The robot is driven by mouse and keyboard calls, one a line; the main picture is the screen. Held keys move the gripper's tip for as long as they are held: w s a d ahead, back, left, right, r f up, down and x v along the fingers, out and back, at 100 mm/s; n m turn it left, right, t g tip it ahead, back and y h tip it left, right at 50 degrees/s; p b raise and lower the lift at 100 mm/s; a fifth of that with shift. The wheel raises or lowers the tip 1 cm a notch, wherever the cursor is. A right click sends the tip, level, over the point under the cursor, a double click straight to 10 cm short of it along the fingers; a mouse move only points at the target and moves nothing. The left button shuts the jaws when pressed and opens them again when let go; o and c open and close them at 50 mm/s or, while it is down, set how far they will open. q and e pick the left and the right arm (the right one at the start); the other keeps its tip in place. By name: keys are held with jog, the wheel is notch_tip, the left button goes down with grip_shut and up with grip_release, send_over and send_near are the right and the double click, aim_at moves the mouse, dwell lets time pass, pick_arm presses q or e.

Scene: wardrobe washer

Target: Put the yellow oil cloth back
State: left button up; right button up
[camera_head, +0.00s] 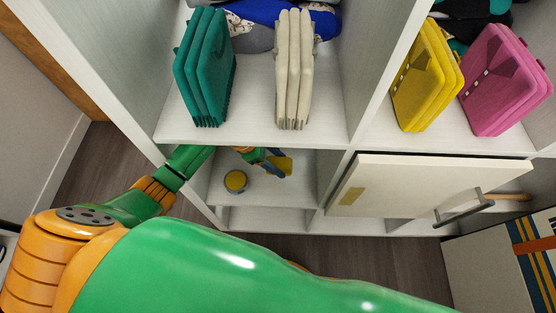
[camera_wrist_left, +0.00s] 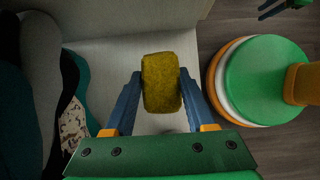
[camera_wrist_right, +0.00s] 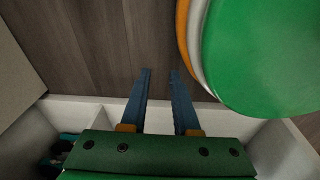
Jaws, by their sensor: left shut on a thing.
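The yellow oil cloth is a small, rough, rounded block; it shows in the left wrist view (camera_wrist_left: 161,82) and in the head view (camera_head: 283,166). My left gripper (camera_wrist_left: 160,85) is shut on it, one finger on each side. In the head view my left gripper (camera_head: 267,160) is inside the lower open compartment, partly hidden under the shelf above. My right gripper (camera_wrist_right: 160,72) is empty in the right wrist view, its fingers apart over the floor; I cannot make it out in the head view.
A round yellow tin (camera_head: 235,181) stands in the same compartment. A flap door with a handle (camera_head: 420,190) is to its right. Folded teal (camera_head: 205,70), cream (camera_head: 295,70), yellow (camera_head: 425,75) and pink (camera_head: 505,80) clothes stand above. Dark clothes (camera_wrist_left: 30,90) lie left in the left wrist view.

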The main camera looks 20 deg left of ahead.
pick_arm(q)
jog(key=shift+s, duration=0.1)
